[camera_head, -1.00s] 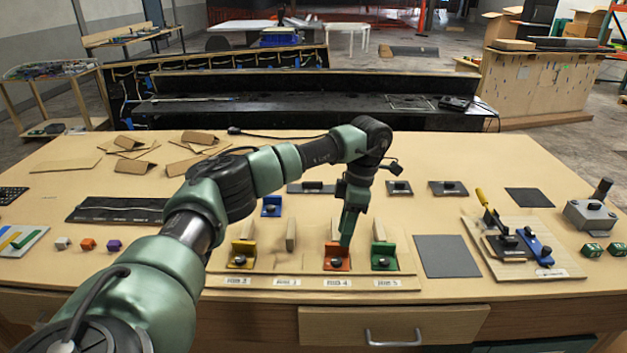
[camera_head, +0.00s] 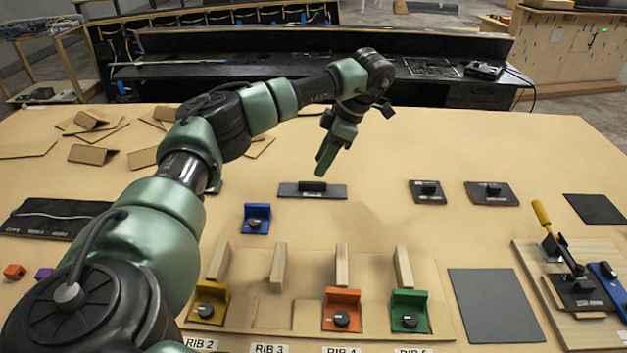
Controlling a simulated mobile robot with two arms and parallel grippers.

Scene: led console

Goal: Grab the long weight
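A long black weight (camera_head: 312,185) sits on a dark flat plate (camera_head: 335,192) near the middle of the table. My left gripper (camera_head: 323,168) hangs above and just behind it in the picture, pointing down and slightly left. It appears apart from the weight. The fingers are seen edge-on, so I cannot tell whether they are open or shut. My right gripper is out of view.
Two dark plates with smaller black pieces (camera_head: 428,190) (camera_head: 492,192) lie to the right. A blue bracket (camera_head: 257,219) stands to the left. In front is a rib board (camera_head: 290,325) with upright wooden ribs and yellow, orange and green brackets. Cardboard pieces (camera_head: 95,155) lie at the back left.

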